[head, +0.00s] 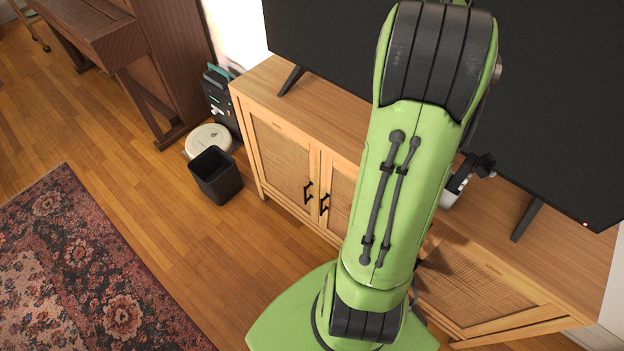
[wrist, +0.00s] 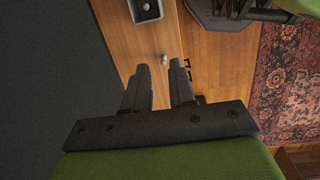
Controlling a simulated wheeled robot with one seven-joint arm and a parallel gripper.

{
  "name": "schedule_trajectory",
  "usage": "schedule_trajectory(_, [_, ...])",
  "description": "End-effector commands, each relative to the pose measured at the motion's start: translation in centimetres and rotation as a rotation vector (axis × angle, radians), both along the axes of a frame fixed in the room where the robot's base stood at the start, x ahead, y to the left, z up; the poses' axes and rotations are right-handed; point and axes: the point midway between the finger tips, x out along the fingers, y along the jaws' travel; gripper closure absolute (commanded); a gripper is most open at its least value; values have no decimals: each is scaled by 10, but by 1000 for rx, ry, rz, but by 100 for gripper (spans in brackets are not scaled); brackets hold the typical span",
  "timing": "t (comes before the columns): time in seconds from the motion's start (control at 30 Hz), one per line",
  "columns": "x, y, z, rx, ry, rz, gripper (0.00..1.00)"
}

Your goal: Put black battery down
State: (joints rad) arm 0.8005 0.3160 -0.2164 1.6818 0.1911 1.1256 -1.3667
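My gripper (wrist: 162,78) shows in the wrist view with its two dark fingers apart. Bare wood of the cabinet top shows between them, and I see nothing held. A small pale, rounded thing (wrist: 164,59) is on the cabinet top by its front edge, just beyond the fingertips. I cannot tell whether it is the black battery. I cannot make out the battery for certain in either view. In the head view my green arm hides much of the cabinet top around the gripper.
The wooden cabinet (head: 277,92) carries a large black television (head: 555,75). A grey box with a dark inside (wrist: 146,10) is on the cabinet top. A black bin (head: 216,176), a round white robot vacuum (head: 207,139) and a patterned rug (head: 85,270) are on the floor.

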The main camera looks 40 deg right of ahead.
Motion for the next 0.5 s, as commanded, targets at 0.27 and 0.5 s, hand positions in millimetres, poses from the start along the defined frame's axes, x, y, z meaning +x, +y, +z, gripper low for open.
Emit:
schedule_trajectory(0.27, [43,219,64,-37,-382,-62,75])
schedule_trajectory(0.5, [-10,329,51,104,-596,-141,75])
